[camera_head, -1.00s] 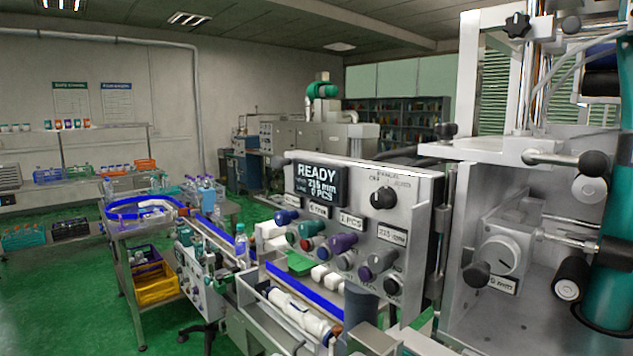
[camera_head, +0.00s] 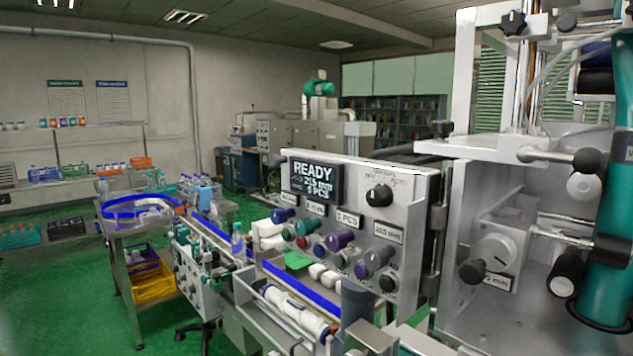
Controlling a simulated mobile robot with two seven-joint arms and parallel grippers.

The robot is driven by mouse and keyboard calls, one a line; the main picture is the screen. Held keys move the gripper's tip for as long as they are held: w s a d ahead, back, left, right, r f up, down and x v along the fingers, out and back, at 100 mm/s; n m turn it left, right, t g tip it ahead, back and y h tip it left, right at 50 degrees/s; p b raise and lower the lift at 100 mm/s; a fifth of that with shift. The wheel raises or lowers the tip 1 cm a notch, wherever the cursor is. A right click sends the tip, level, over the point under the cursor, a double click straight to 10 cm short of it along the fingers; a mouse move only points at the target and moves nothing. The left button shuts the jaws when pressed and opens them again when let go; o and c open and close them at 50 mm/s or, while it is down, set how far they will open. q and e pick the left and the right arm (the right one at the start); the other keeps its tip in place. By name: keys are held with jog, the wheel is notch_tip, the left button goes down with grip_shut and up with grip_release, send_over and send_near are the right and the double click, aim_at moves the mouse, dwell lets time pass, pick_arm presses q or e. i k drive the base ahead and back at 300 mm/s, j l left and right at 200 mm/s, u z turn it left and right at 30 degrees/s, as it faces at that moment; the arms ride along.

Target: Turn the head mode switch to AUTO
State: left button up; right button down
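A black rotary switch (camera_head: 379,195) sits at the upper right of the grey control panel (camera_head: 410,212). Small lettering above it is too blurred to read surely, and I cannot tell which position its pointer marks. A dark display (camera_head: 316,183) to its left reads READY, with a millimetre value and a PCS line below. Several coloured knobs and buttons, among them a purple knob (camera_head: 340,239), and white labels lie lower on the panel. Neither of my grippers is in view.
A conveyor (camera_head: 210,232) with bottles runs in from the left. Right of the panel stand a grey machine housing with a dial (camera_head: 496,252), protruding black knobs (camera_head: 471,271) and a teal column (camera_head: 610,240). Green floor (camera_head: 70,300) is open at the lower left.

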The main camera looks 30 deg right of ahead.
aim_at(381, 195)
jog(key=z, duration=1.25)
